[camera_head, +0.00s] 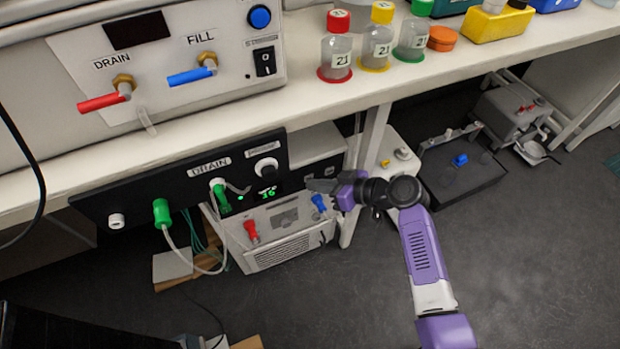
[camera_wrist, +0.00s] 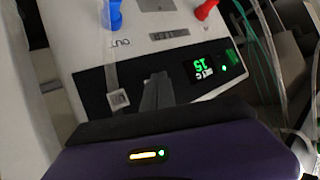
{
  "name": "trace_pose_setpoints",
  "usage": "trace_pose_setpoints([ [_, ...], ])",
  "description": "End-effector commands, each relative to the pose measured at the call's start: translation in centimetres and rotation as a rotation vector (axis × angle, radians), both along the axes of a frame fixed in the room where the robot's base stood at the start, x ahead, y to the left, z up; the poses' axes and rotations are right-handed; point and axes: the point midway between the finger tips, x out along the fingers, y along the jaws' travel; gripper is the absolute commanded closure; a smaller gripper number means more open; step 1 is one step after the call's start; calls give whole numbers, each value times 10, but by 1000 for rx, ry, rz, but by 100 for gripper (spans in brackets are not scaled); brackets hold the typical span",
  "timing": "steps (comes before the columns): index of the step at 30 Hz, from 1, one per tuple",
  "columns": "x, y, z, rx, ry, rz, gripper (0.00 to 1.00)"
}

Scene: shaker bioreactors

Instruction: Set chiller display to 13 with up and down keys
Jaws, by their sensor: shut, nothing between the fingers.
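The chiller (camera_head: 290,250) is a white box under the bench with a red and a blue fitting. Its black panel carries a green lit display (camera_head: 268,194), which also shows in the wrist view (camera_wrist: 204,67), turned over. The digits are small; they look like 15 or 16, and I cannot tell which. My gripper (camera_head: 322,186) is shut and empty, at the right end of the black panel in the head view. In the wrist view its fingertips (camera_wrist: 158,82) lie over the panel, left of the display. I cannot make out the up and down keys; the fingers may cover them.
A black DRAIN panel (camera_head: 140,200) with a green connector and looped tube hangs left of the display. The bench edge (camera_head: 330,108) runs above my gripper, with a bench leg (camera_head: 366,150) close behind. A pale square switch (camera_wrist: 118,98) sits left of my fingers.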

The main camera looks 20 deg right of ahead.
Motion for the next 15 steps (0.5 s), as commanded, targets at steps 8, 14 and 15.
trace_pose_setpoints([
  [8,3,0,0,0,-1,0,100],
  [14,0,0,0,1,-1,0,100],
  [15,-2,0,1,1,-1,0,100],
])
